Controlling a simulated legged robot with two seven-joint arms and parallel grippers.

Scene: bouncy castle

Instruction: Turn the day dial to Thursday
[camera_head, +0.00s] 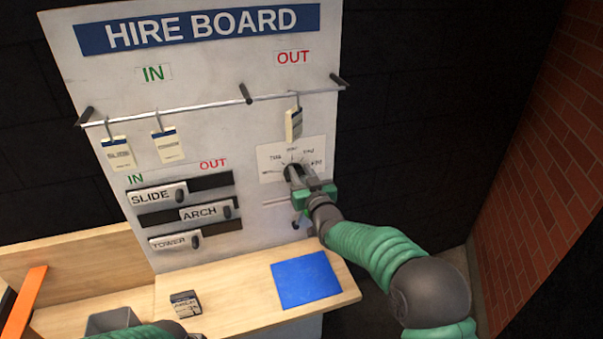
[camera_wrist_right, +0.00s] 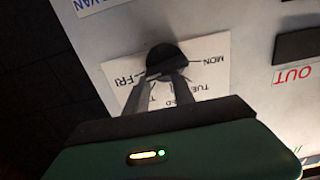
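The day dial is a dark round knob (camera_wrist_right: 165,58) on a white label card (camera_head: 266,152), low on the right of the hire board. Day names fan around it; FRI and MON read clearly in the right wrist view, the others are partly covered by my fingers. My right gripper (camera_head: 292,172) is at the dial, and its two fingertips (camera_wrist_right: 166,78) are close together on the knob's grip, one each side. Which day the dial points to cannot be told. Only a bit of my left arm shows at the bottom left; its gripper is out of view.
The hire board (camera_head: 215,75) has a rail (camera_head: 200,107) with hanging tags and sliders marked SLIDE, ARCH and TOWER (camera_head: 170,241). Below, a wooden counter (camera_head: 240,310) holds a blue mat (camera_head: 306,280) and a small dark block (camera_head: 186,304). A brick wall (camera_head: 545,170) stands at right.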

